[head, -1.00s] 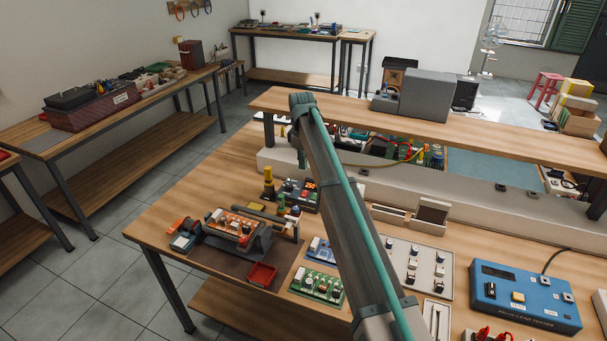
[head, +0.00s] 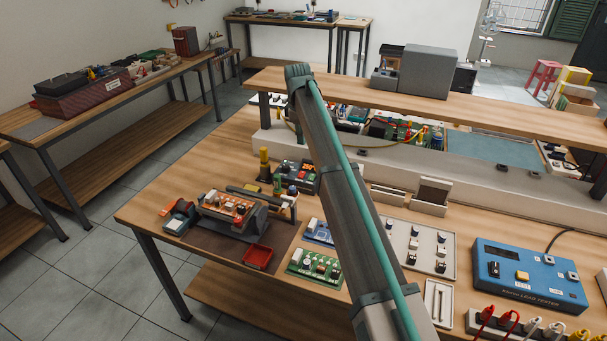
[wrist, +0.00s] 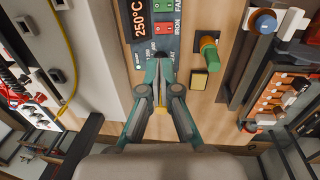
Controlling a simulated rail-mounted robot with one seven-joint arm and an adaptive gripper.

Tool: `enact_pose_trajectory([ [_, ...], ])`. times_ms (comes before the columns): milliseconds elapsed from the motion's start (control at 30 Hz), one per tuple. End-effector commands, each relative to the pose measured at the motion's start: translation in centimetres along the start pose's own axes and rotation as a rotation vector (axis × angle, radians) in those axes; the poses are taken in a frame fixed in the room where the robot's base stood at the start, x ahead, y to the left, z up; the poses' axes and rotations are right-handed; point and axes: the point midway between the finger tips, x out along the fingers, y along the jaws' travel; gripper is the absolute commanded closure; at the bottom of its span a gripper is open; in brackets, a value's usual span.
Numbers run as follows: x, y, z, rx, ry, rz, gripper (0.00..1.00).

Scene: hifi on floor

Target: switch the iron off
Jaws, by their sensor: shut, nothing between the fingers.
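The control unit (wrist: 146,32) shows at the top of the wrist view, with a dark face and a "250°C" display. In the head view the unit (head: 298,174) stands on the bench, and my gripper is hidden there. I cannot make out the iron itself.
A board holder (head: 240,215) and a red tray (head: 258,257) are near the bench's left end. A raised shelf (head: 450,101) runs behind.

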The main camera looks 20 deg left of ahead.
Motion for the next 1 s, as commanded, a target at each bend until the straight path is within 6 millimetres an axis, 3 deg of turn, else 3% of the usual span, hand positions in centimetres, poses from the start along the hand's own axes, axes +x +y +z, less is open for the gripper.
enact_pose_trajectory([
  [567, 0.7, 0.1, 0.0, 0.0, -0.001, 0.006, 1.0],
  [767, 3.4, 0.1, 0.1, 0.0, -0.001, 0.005, 1.0],
  [1000, 8.0, 0.1, 0.1, 0.0, -0.001, 0.004, 1.0],
])
